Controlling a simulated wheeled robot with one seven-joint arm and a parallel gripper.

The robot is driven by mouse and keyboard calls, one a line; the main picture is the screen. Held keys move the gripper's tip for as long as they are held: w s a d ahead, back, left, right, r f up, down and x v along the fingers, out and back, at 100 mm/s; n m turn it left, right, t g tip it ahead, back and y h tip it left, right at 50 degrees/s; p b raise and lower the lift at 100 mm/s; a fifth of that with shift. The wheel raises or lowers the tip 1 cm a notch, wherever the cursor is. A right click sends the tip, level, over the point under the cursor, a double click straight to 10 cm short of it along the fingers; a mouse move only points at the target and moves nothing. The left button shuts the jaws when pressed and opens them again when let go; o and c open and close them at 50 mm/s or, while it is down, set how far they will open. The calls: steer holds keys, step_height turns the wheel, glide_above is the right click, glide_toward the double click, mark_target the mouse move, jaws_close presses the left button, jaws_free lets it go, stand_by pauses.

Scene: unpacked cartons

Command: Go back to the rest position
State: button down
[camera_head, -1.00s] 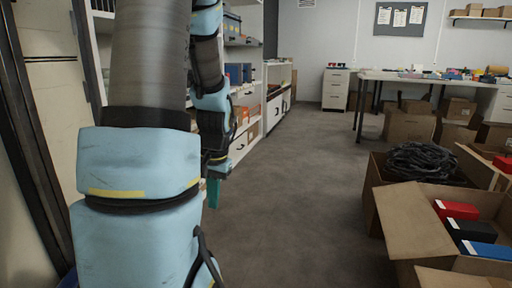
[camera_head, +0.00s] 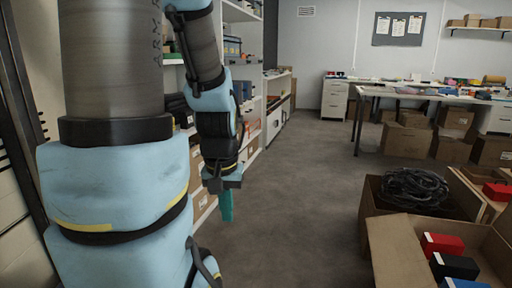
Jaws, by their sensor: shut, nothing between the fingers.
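My gripper (camera_head: 226,207) hangs at the end of my arm, left of the picture's middle, pointing down. Its teal fingers are shut with nothing between them. It is held in the air in front of the white shelving (camera_head: 201,203), over the grey floor, and touches nothing that I can see. My large blue and grey arm links fill the left side and hide part of the shelves.
An open carton (camera_head: 393,240) with red, black and blue boxes stands at the lower right. Behind it is a carton (camera_head: 372,212) of black cable (camera_head: 414,187). A table (camera_head: 400,92) with cartons under it is at the back. The middle floor (camera_head: 310,190) is clear.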

step_height(320, 180, up, 16)
steer(key=p, duration=1.3)
